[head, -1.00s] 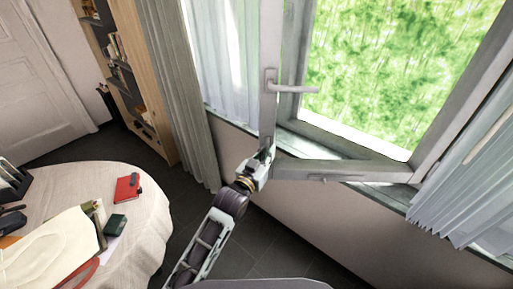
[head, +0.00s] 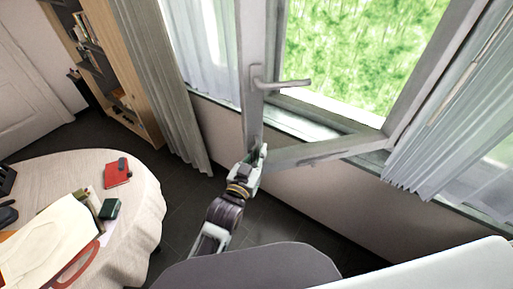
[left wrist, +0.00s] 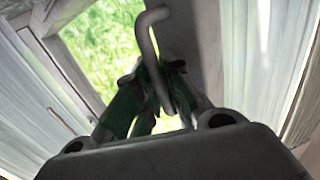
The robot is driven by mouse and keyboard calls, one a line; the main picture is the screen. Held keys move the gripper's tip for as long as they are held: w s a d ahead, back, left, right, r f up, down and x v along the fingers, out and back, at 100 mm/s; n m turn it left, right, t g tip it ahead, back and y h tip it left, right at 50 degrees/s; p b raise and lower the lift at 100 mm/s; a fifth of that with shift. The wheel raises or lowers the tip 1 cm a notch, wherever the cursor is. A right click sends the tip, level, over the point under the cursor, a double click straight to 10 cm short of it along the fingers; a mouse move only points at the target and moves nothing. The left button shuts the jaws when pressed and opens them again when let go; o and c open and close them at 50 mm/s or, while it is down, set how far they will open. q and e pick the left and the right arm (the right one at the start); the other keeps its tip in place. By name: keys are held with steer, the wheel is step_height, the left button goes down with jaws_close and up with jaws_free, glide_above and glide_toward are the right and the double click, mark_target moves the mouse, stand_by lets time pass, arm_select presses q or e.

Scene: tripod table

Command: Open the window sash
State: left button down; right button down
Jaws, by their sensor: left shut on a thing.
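The window sash (head: 325,151) is a grey frame, swung partly inward into the room, with a gap between it and the fixed window frame. Its lever handle (head: 280,84) sticks out sideways from the near upright. The exact contact is partly hidden by the gripper body. My right gripper is not in view.
A round table (head: 140,185) with a white cloth holds a red book (head: 117,174) and other items at left. Curtains (head: 165,90) hang on both sides of the window. A bookshelf (head: 105,75) stands at the back left. Dark floor lies between table and wall.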

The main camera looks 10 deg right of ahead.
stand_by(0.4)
arm_select(q)
steer(key=c, duration=1.5)
jaws_free()
steer(key=shift+s+a, duration=0.1)
steer(key=shift+a, duration=0.05)
steer(key=shift+v, duration=5.95)
steer(key=shift+c, duration=0.3)
